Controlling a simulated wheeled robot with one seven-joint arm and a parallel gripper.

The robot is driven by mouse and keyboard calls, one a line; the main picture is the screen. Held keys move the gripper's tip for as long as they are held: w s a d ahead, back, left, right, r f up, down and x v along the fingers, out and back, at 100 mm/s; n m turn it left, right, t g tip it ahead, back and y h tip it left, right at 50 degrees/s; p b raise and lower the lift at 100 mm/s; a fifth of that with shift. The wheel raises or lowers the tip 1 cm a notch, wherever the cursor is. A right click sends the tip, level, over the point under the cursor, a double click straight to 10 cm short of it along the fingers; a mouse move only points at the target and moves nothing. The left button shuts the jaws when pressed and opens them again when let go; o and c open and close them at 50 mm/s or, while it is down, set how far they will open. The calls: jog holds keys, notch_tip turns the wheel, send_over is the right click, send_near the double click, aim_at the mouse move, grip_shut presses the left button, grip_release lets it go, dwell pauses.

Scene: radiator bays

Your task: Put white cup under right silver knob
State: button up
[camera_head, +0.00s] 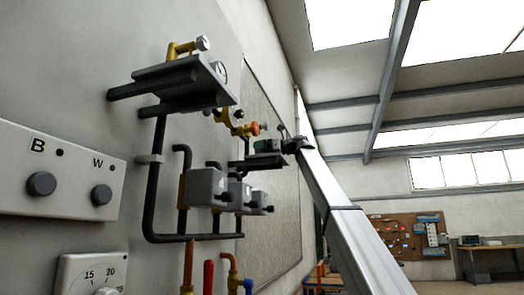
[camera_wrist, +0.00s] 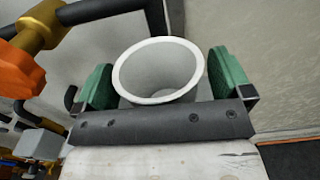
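The white cup (camera_wrist: 158,72) is between the green finger pads of my gripper (camera_wrist: 160,85) in the wrist view. A pad lies close against each side of it, so my gripper looks shut on it. I see into its open, empty top. In the head view my gripper (camera_head: 268,146) is at the wall beside the pipes, and the cup is too small to make out surely. A silver-grey knob (camera_head: 203,43) sits on a brass tap above the upper left shelf. I cannot tell which knob is the right silver knob.
An orange knob (camera_head: 254,128) on brass fittings is just left of my gripper; an orange part (camera_wrist: 18,70) is also close in the wrist view. Dark pipes (camera_head: 150,190), a shelf (camera_head: 180,80) and grey boxes (camera_head: 205,187) line the wall. Open room lies to the right.

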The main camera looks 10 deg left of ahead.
jog(key=s+d, duration=0.1)
jog(key=d, duration=1.1)
jog(key=shift+r, duration=0.1)
dwell(1.9)
